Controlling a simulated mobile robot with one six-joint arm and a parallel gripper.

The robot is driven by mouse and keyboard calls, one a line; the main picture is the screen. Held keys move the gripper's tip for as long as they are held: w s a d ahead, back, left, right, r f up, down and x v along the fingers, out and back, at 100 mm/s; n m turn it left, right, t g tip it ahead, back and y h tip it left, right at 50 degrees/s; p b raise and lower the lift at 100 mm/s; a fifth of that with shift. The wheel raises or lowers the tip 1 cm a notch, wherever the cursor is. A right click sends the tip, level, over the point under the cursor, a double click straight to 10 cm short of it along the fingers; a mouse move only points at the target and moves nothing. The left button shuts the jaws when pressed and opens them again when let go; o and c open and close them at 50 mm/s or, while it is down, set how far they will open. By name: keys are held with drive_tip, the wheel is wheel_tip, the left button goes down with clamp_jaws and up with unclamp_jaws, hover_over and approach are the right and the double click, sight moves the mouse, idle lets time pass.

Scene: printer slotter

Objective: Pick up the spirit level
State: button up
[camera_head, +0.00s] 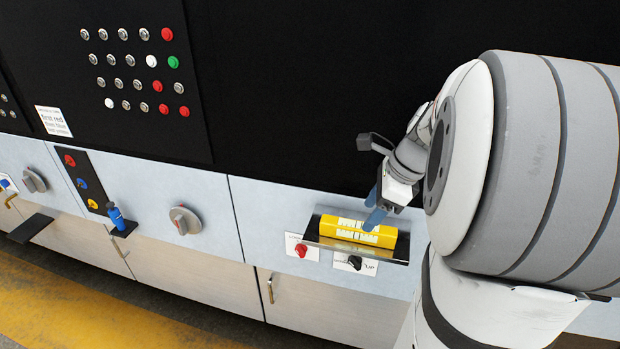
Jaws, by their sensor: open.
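A yellow bar with white markings, which looks like the spirit level (340,232), lies in a shallow dark-backed tray (398,257) on the front of the light-blue panel. My gripper (373,207) is open, with its blue fingers pointing down at the right half of the bar. The fingertips overlap the bar's upper edge in the picture. I cannot tell whether they touch it. Part of the bar's top is hidden behind the fingers.
A red knob (301,250) and a black knob (354,262) sit just below the tray. A blue object (117,217) stands on a small black shelf at left. A grey dial (185,221) is between them.

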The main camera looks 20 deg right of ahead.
sight(359, 224)
drive_tip(key=shift+w+d+f+m, duration=0.1)
drive_tip(key=shift+w+d+m, duration=0.05)
drive_tip(key=shift+d+m, duration=0.2)
drive_tip(key=shift+w+a+f, duration=0.1)
drive_tip(key=shift+a+f, duration=0.05)
drive_tip(key=shift+f, duration=0.2)
drive_tip(key=x, duration=0.6)
drive_tip(key=shift+w+f, duration=0.3)
drive_tip(key=shift+w, duration=0.15)
drive_tip(key=shift+c, duration=0.5)
clamp_jaws()
